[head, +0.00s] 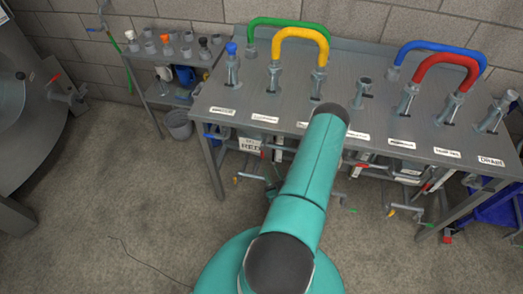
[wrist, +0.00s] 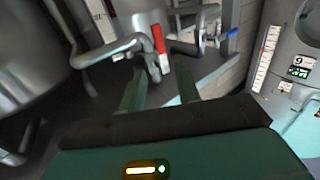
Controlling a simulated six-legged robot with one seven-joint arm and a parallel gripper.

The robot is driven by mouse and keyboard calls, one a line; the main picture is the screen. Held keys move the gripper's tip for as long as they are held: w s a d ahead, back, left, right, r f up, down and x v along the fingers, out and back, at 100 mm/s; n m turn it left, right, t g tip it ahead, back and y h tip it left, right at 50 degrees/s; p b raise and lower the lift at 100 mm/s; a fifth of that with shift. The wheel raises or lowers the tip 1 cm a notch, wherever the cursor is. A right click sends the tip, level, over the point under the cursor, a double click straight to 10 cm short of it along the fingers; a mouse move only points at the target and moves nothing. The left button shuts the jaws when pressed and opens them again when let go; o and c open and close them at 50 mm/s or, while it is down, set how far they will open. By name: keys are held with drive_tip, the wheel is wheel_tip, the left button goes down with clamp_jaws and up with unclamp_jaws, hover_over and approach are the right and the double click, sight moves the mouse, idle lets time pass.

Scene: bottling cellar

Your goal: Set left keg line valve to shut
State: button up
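Steel line valves hang on pipes under the steel bench. One at the left has a yellow-tipped lever (head: 244,179), and another with a yellow tip (head: 393,211) is farther right. The bench labels are mostly too small to read, so I cannot tell which valve is the left keg line valve or how it is set. My arm hides part of the middle. My gripper (wrist: 160,86) shows in the wrist view with its two green fingers apart and nothing between them.
The steel bench (head: 330,145) carries several pipe stubs, a green hose bend (head: 287,22), a yellow one (head: 301,33), a blue one and a red one. A grey bucket (head: 178,125) stands left of it. A blue-handled valve (wrist: 229,34) shows in the wrist view.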

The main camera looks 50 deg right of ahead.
sight(263, 154)
drive_tip(key=x, duration=1.1)
drive_tip(key=shift+w+r, duration=0.1)
drive_tip(key=shift+w, duration=0.05)
clamp_jaws()
